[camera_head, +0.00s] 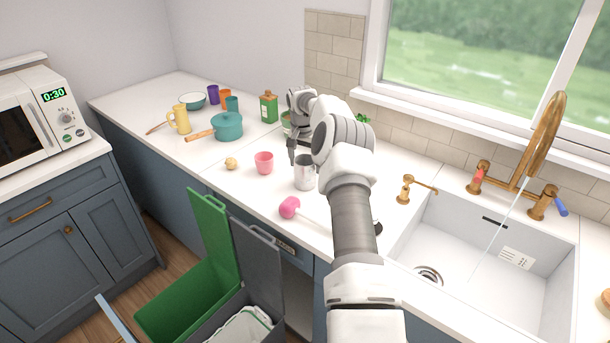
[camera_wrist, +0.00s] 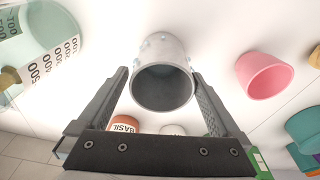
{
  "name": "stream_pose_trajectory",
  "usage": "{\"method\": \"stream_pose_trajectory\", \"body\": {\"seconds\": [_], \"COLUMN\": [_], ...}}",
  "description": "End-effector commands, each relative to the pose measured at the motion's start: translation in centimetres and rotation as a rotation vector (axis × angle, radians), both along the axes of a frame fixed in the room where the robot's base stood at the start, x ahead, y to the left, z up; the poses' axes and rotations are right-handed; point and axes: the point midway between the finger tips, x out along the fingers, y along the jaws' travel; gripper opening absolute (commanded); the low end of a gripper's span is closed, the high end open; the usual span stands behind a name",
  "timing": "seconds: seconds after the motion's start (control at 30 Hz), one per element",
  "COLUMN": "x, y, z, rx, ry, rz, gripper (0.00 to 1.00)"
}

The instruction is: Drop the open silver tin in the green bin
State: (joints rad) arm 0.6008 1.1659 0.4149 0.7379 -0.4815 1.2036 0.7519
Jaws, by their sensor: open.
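The open silver tin (camera_head: 304,172) stands upright on the white counter, left of the sink. In the wrist view the tin (camera_wrist: 163,72) shows its dark round mouth between my fingers. My gripper (camera_wrist: 160,85) is open, with a finger on each side of the tin and not visibly gripping it. In the head view my gripper (camera_head: 292,154) is just behind the tin's upper left, partly hidden by my arm.
A pink cup (camera_head: 264,163) and a pink-headed tool (camera_head: 290,207) lie close to the tin. A measuring jug (camera_wrist: 40,45) and a basil jar (camera_wrist: 124,126) are near my gripper. A grey bin (camera_head: 258,265) with raised lid adjoins the green bin. A teal pot (camera_head: 228,127) stands further left.

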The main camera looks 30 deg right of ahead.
Motion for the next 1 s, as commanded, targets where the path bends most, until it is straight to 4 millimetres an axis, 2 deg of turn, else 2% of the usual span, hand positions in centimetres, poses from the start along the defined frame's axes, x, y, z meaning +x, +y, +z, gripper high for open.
{"method": "stream_pose_trajectory", "body": {"seconds": [0.3, 0.43, 0.63, 0.67, 1.0], "x": [0.5, 0.5, 0.5, 0.5, 0.5], "y": [-0.3, -0.4, -0.4, -0.4, -0.4], "z": [-4.0, -4.7, -4.8, -4.8, -4.8], "rx": [0.002, 0.001, 0.001, 0.001, 0.001], "ry": [0.001, -0.001, -0.001, -0.001, -0.001], "rz": [0.000, 0.000, 0.000, 0.000, 0.000], "gripper": [1.00, 1.00, 1.00, 0.96, 0.35]}}
